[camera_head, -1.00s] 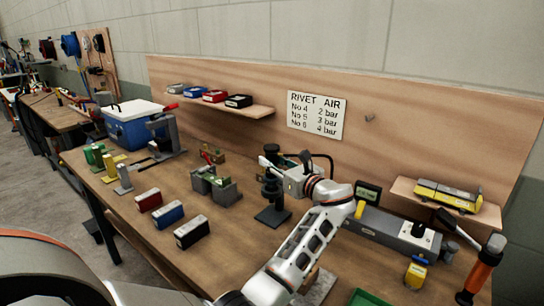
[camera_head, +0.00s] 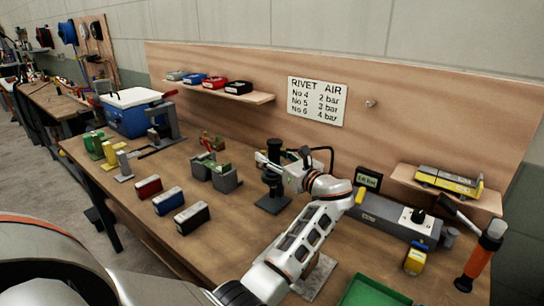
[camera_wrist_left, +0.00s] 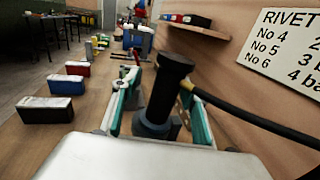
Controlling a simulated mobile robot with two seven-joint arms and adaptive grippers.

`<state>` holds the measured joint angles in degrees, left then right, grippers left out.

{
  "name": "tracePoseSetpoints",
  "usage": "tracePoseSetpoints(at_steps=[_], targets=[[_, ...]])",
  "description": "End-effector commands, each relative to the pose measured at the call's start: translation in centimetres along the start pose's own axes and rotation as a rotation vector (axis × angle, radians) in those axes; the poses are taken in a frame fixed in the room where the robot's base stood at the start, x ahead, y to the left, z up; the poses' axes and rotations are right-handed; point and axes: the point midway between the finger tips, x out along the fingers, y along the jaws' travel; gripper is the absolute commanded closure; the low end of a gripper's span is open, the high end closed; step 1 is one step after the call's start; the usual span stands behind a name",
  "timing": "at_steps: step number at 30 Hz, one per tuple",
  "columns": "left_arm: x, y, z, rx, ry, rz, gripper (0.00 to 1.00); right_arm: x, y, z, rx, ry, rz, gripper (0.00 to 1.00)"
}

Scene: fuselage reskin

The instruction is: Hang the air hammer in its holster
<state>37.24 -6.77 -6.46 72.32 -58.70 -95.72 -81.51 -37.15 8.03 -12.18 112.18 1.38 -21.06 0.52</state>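The air hammer appears to be the black upright cylinder (camera_head: 275,150) with a flared top. It also shows in the left wrist view (camera_wrist_left: 166,88), with a black hose close by. A black stand with a square base (camera_head: 272,205), seemingly the holster, is directly below it on the bench. The gripper partly hides where they meet, so I cannot tell how deep the hammer sits. My left gripper (camera_wrist_left: 160,100) has its green-padded fingers on both sides of the cylinder, with a gap visible at the left finger. In the head view the gripper (camera_head: 266,162) reaches the cylinder from the right. My right gripper is out of view.
Red, blue and black boxes (camera_head: 192,218) stand on the bench (camera_head: 135,210) left of the stand. A grey-green fixture (camera_head: 215,172) is close behind them. A grey case (camera_head: 395,220), an orange-handled tool (camera_head: 480,258) and a green tray (camera_head: 372,292) are at the right. A wooden backboard (camera_head: 400,135) rises behind.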

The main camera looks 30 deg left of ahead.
Motion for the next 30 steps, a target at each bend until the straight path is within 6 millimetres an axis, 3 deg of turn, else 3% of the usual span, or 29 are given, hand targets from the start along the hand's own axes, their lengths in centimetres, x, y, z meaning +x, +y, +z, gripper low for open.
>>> tracePoseSetpoints(at_steps=[9,21,30], targets=[[-0.5,-0.1,-0.2,0.000,0.004,-0.004,0.55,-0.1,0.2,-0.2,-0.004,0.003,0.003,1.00],[-6.2,-0.1,-0.1,-0.001,0.003,-0.003,0.55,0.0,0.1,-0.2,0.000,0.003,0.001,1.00],[-7.5,0.0,0.0,0.000,0.000,0.001,0.55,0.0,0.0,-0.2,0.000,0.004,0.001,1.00]])
